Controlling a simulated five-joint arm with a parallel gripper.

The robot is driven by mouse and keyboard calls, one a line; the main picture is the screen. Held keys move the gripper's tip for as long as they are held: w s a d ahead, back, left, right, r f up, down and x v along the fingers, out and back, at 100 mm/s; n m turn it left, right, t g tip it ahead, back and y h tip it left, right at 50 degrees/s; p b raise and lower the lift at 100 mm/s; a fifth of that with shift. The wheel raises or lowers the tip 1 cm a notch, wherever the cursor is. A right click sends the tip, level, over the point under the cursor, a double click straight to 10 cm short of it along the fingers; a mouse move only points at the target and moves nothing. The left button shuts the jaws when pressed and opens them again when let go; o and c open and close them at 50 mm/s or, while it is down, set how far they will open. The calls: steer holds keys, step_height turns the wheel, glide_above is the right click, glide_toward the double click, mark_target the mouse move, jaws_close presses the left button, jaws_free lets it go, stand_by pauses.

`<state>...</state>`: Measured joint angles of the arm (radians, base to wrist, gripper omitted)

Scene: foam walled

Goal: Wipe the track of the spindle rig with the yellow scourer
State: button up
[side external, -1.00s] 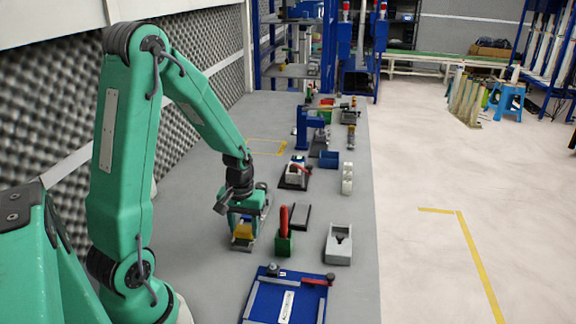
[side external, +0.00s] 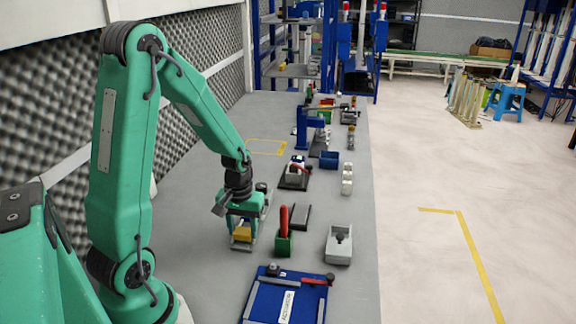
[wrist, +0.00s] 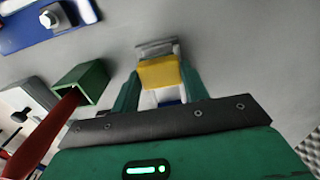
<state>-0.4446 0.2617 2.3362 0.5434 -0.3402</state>
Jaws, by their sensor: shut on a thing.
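My gripper (side external: 242,222) points down over the spindle rig, its green fingers on either side of the yellow scourer (side external: 242,232). In the wrist view the scourer (wrist: 159,72) sits between the fingertips of my gripper (wrist: 159,82). The rig's pale grey track (side external: 238,247) runs under the gripper, and its near end shows just below the scourer. In the wrist view the end of the track (wrist: 157,48) shows beyond the scourer. The scourer is at or just over the track; contact cannot be told. My gripper hides much of the rig.
A green holder (side external: 284,243) with a red-handled tool stands close right of the gripper. A dark slab (side external: 300,217), a grey block with a knob (side external: 339,244) and a blue board (side external: 285,300) lie nearby. The foam wall (side external: 60,130) is at left.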

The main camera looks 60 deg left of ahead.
steer(key=shift+s+d, duration=0.6)
steer(key=shift+s+d+r, duration=0.1)
steer(key=shift+r, duration=0.55)
steer(key=shift+s+d+r, duration=0.1)
steer(key=shift+r, duration=3.35)
steer(key=shift+f, duration=0.25)
